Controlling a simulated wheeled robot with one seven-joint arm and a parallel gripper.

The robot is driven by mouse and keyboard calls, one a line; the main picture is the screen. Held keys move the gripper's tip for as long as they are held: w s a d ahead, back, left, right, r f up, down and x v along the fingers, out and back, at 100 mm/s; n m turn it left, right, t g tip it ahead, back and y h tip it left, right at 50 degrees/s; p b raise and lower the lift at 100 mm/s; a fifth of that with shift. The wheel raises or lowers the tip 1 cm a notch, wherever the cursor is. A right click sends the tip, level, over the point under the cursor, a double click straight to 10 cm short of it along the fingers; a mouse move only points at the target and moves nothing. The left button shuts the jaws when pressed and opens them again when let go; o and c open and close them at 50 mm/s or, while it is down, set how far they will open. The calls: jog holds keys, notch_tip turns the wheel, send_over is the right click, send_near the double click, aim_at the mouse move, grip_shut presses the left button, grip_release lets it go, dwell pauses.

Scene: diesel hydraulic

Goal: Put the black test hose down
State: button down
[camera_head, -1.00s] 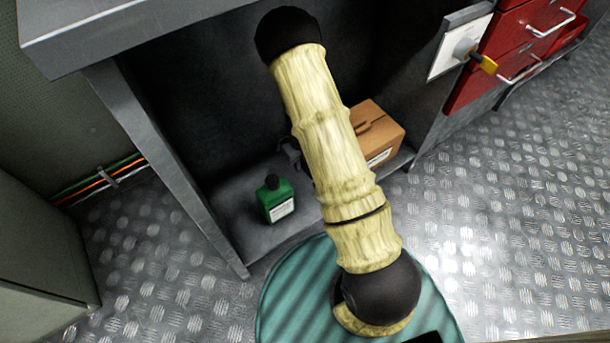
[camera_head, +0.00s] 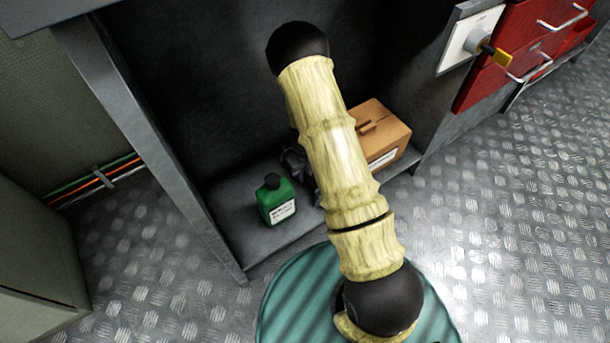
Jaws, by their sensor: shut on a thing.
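My arm crosses the middle of the head view, from a black joint low on the teal round base up to a black joint near the top. My gripper cannot be made out, as the pale arm link covers the space behind it. A small dark shape (camera_head: 299,166) shows at the left edge of that link, above the shelf. I cannot tell whether it is part of my gripper, the hose or something else. I cannot identify the black test hose anywhere in view.
A green bottle (camera_head: 276,202) with a black cap stands on the low grey shelf (camera_head: 250,246) under the bench. A brown cardboard box (camera_head: 380,135) sits right of it. A grey bench leg (camera_head: 165,150) stands at left, red drawers (camera_head: 515,60) at upper right. The tread-plate floor (camera_head: 510,230) is clear at right.

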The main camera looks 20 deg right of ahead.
jog(key=c, duration=1.3)
grip_release()
notch_tip(320, 180, up, 12)
jog(key=p, duration=0.8)
jog(key=shift+p, duration=0.4)
